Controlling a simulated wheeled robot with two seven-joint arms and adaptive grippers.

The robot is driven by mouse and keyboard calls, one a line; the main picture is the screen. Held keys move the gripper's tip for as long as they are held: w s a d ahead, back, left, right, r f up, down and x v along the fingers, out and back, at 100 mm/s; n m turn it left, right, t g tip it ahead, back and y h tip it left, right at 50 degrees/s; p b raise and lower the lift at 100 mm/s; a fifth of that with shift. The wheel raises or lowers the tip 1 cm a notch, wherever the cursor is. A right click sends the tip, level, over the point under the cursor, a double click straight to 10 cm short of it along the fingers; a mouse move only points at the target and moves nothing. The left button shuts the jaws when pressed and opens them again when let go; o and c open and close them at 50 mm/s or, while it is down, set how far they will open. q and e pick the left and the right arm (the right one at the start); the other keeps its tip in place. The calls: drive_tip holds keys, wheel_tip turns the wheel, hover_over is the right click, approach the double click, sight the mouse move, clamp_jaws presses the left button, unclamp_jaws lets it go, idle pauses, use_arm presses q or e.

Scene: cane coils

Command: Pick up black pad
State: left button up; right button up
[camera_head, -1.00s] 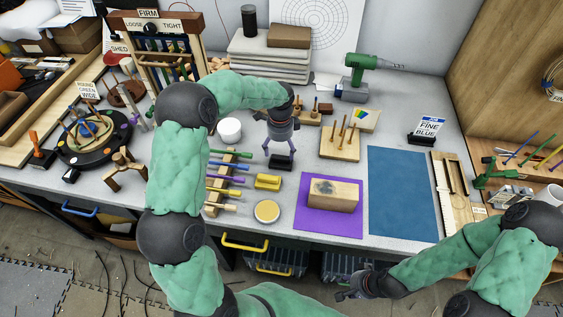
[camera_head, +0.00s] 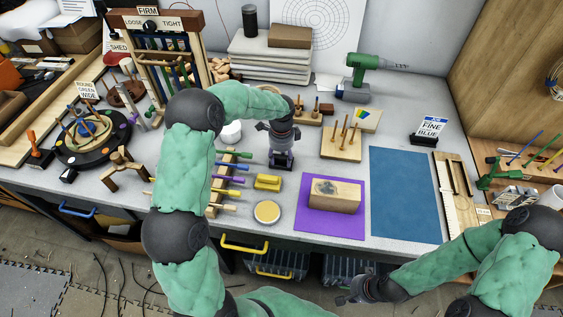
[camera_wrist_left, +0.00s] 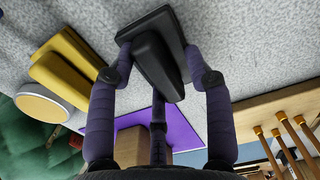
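The black pad (camera_head: 282,167) lies on the grey bench top. In the left wrist view the black pad (camera_wrist_left: 152,52) shows a flat base with a raised narrower grip. My left gripper (camera_head: 281,157) is lowered right over it. In the left wrist view the fingers of my left gripper (camera_wrist_left: 160,68) straddle the raised grip, tips close to its sides, with no clear squeeze visible. My right gripper (camera_head: 352,291) hangs low in front of the bench, away from the pad; its finger opening is too small to judge.
A yellow block (camera_head: 268,182) and a round tin (camera_head: 267,211) stand in front of the pad. Colored-handled tools (camera_head: 229,181) lie to the left. A wooden peg block (camera_head: 340,148) and a purple mat (camera_head: 310,226) bearing a wooden block (camera_head: 335,196) are to the right.

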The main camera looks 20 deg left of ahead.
sight(282, 157)
use_arm(q)
drive_tip(key=shift+s+d+f, duration=0.1)
drive_tip(key=shift+s+f, duration=0.1)
clamp_jaws()
drive_tip(key=shift+f, duration=0.1)
drive_tip(key=shift+s+f, duration=0.1)
drive_tip(key=shift+r, duration=0.5)
wheel_tip(282, 157, up, 3)
drive_tip(key=shift+f+p, duration=0.1)
drive_tip(key=shift+p, duration=0.75)
drive_tip(key=s+d+r+p, duration=0.3)
drive_tip(key=s+d+r, duration=0.5)
drive_tip(key=s, duration=0.3)
drive_tip(key=shift+r, duration=0.8)
drive_tip(key=shift+w, duration=0.1)
